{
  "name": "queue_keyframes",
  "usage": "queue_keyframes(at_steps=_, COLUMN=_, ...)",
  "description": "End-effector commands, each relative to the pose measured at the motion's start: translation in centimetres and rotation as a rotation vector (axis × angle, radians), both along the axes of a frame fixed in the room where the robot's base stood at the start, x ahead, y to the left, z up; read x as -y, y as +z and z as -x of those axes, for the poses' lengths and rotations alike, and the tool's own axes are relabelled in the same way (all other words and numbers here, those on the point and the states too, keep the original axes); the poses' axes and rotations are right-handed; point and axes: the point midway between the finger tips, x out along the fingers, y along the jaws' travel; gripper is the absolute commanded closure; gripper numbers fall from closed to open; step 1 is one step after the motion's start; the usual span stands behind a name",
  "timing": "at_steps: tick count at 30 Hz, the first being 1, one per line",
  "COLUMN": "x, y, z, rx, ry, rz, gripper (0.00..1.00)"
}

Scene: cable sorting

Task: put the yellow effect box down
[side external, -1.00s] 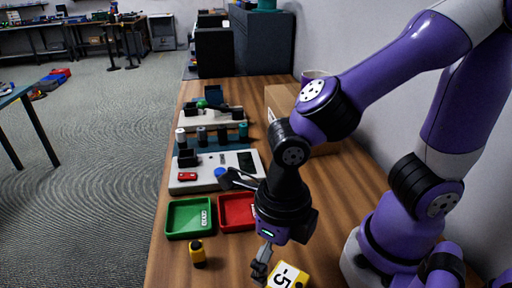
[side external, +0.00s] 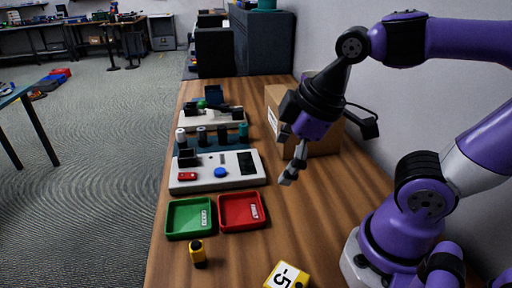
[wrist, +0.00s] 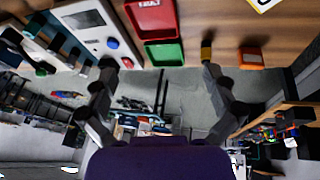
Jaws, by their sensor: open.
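The yellow effect box (side external: 287,275), with a white top face marked -5, rests on the wooden table at the near edge of the side view. Its corner also shows at the top right of the wrist view (wrist: 262,4). My gripper (side external: 288,180) is up in the air above the table, well apart from the box and farther back. In the wrist view its two fingers (wrist: 155,72) are spread wide with nothing between them.
A green tray (side external: 176,233) and a red tray (side external: 258,224) sit side by side on the table (side external: 310,222). A white device panel (side external: 245,181) and a cardboard box (side external: 322,146) are farther back.

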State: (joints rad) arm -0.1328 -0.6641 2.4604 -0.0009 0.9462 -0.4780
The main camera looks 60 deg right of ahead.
Motion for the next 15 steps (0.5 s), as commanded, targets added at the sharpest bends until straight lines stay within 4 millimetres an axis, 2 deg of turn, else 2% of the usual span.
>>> queue_keyframes(at_steps=1, x=0.9, y=0.3, z=-0.1, rx=0.024, ry=-0.154, rz=-0.052, gripper=0.01)
queue_keyframes(at_steps=3, x=1.7, y=0.5, z=-0.2, rx=0.047, ry=-0.338, rz=-0.119, gripper=0.01)
queue_keyframes(at_steps=6, x=2.5, y=0.8, z=-0.3, rx=0.071, ry=-0.499, rz=-0.185, gripper=0.01)
queue_keyframes(at_steps=9, x=2.7, y=0.8, z=-0.3, rx=0.079, ry=-0.563, rz=-0.211, gripper=0.01)
queue_keyframes(at_steps=15, x=2.7, y=0.8, z=-0.3, rx=0.078, ry=-0.569, rz=-0.214, gripper=0.01)
